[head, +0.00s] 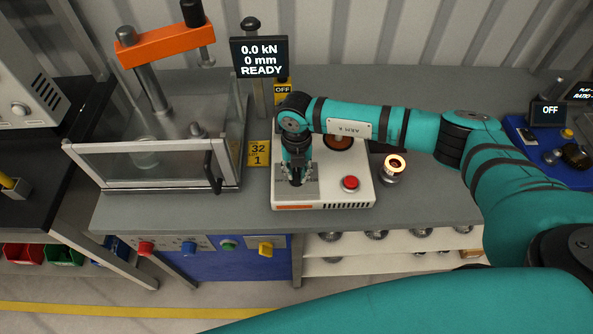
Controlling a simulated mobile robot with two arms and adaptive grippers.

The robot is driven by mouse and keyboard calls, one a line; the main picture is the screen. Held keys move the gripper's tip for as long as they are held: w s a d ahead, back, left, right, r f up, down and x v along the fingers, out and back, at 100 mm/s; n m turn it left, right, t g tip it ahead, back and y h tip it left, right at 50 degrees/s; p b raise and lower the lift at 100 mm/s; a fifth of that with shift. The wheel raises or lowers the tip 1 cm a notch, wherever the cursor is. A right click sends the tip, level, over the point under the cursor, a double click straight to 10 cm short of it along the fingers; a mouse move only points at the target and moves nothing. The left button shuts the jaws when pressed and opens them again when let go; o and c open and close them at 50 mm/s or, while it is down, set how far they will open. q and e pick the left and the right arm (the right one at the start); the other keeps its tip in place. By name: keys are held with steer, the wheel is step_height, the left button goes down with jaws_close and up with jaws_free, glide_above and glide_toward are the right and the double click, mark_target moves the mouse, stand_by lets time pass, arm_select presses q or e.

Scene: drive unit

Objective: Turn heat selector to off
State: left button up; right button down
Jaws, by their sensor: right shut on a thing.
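A white box unit (335,195) stands on the grey bench, with a red button (350,183) on its top and a brown round part (338,142) near its back. My right gripper (296,181) points down onto a grey plate (311,189) at the unit's left front. Its fingers are close together on a small dark thing there, likely the heat selector, which they mostly hide. I cannot read the selector's position. A small yellow tag reading OFF (282,89) stands behind the unit. My left gripper is not in view.
A press with a clear guard (150,163) and orange beam (165,45) stands left. A display (259,57) reads 0.0 kN, 0 mm, READY. A round glowing-rimmed part (394,166) sits right of the unit. A blue unit (540,150) with an OFF display (549,111) is far right.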

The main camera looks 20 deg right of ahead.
mark_target(297, 173)
steer(key=shift+f+n+b, duration=0.15)
steer(key=shift+n+b, duration=0.35)
steer(key=shift+b, duration=0.15)
steer(key=n+b, duration=1.4)
steer(key=b, duration=0.3)
steer(key=shift+b, duration=0.3)
steer(key=shift+r+n+b, duration=0.2)
steer(key=shift+n+b, duration=0.95)
steer(key=shift+n, duration=0.15)
steer(key=c, duration=1.3)
jaws_free()
step_height(297, 173, up, 12)
steer(key=shift+r, duration=0.1)
steer(key=shift+s, duration=0.1)
